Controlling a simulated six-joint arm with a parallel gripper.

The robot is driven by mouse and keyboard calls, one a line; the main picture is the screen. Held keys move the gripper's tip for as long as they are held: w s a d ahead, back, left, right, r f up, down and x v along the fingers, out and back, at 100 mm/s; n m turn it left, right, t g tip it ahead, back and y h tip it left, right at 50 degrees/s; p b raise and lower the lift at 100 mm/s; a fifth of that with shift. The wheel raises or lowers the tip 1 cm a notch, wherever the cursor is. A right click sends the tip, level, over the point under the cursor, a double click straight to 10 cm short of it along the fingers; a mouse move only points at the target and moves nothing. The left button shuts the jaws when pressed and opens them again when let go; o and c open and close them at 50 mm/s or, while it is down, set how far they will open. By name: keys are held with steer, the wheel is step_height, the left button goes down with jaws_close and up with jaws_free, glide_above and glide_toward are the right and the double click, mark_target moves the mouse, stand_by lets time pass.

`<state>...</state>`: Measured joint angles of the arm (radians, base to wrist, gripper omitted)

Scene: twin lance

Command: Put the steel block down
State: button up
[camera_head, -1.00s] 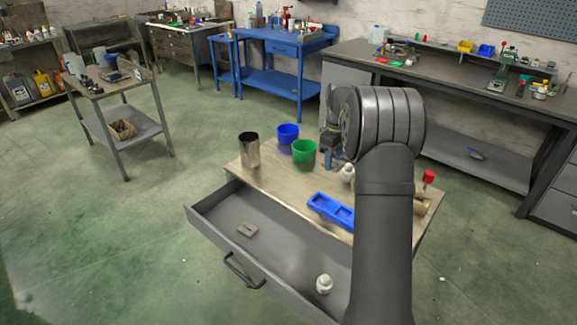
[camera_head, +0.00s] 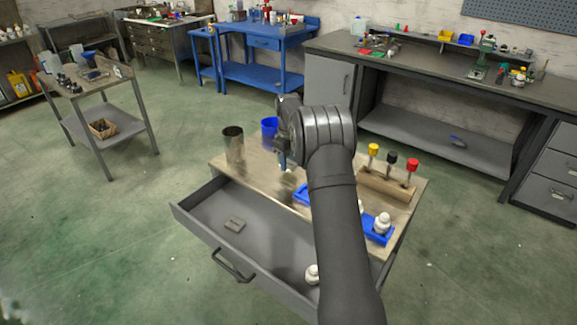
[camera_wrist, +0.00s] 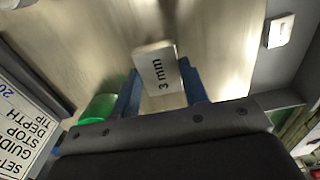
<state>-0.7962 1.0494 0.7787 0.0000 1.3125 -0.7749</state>
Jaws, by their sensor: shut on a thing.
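The steel block (camera_wrist: 158,70), a small pale metal block marked "3 mm", sits between the two blue fingers of my gripper (camera_wrist: 160,90) in the wrist view. My gripper is shut on it. In the head view my gripper (camera_head: 284,155) is over the back part of the wooden tabletop (camera_head: 262,168), between the steel cup and the blue tray. The block cannot be made out there. The wrist view shows the block apart from the wood surface behind it.
A steel cup (camera_head: 234,146), blue cup (camera_head: 270,130) and green cup (camera_wrist: 100,108) stand near. A blue tray (camera_head: 302,196) and a rack (camera_head: 385,186) with capped tools are to the right.

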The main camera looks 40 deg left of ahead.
mark_target(289, 163)
steer(key=shift+f, duration=1.1)
steer(key=shift+f, duration=0.15)
steer(key=o, duration=1.2)
steer(key=shift+c, duration=0.2)
step_height(289, 163, up, 12)
